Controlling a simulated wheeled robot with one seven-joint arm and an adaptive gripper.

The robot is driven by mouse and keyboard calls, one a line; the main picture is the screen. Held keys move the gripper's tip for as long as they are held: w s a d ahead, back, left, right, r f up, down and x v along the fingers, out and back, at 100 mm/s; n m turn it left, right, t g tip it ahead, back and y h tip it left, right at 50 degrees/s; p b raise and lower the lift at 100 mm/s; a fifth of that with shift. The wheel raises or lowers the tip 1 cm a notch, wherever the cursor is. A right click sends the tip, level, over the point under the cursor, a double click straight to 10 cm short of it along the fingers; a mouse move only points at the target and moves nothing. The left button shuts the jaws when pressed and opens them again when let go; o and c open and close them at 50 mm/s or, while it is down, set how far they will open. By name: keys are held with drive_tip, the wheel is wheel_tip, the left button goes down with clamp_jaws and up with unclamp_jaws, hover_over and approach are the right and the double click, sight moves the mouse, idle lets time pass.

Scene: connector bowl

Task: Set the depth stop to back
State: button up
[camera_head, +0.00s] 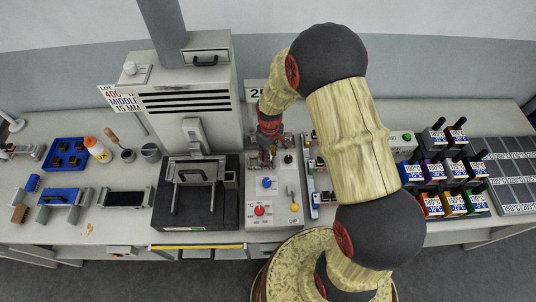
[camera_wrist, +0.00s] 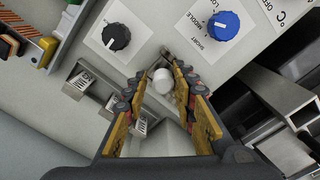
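My gripper (camera_head: 267,158) is over the upper part of the light grey control panel (camera_head: 255,225). In the wrist view my gripper (camera_wrist: 158,82) is open, with its yellow and dark fingers apart. A white rounded knob (camera_wrist: 162,78) shows between the fingers, nearer the right one; I cannot tell whether it touches. Small grey stepped blocks with labels (camera_wrist: 80,80) lie left of and partly behind the left finger; their text is too small to read. I cannot tell for certain which part is the depth stop or its setting.
A black dial (camera_wrist: 116,37) and a blue dial (camera_wrist: 224,25) stand close by on the panel. A black press-like unit (camera_head: 195,205) stands to the left. Coloured labelled blocks (camera_head: 432,205) stand at right.

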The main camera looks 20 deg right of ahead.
drive_tip(key=shift+o, duration=1.4)
drive_tip(key=shift+r, duration=0.3)
wheel_tip(320, 180, up, 11)
drive_tip(key=shift+r, duration=0.2)
drive_tip(key=s+r+m+t+b, duration=0.2)
drive_tip(key=s+r+b, duration=0.3)
drive_tip(key=s, duration=0.6)
drive_tip(key=s+a+r+m+t+b, duration=0.1)
drive_tip(key=s+r+m+t+b, duration=0.2)
drive_tip(key=s+r+b, duration=0.3)
drive_tip(key=s+r, duration=0.4)
drive_tip(key=shift+s+a+t, duration=0.3)
drive_tip(key=shift+s, duration=0.05)
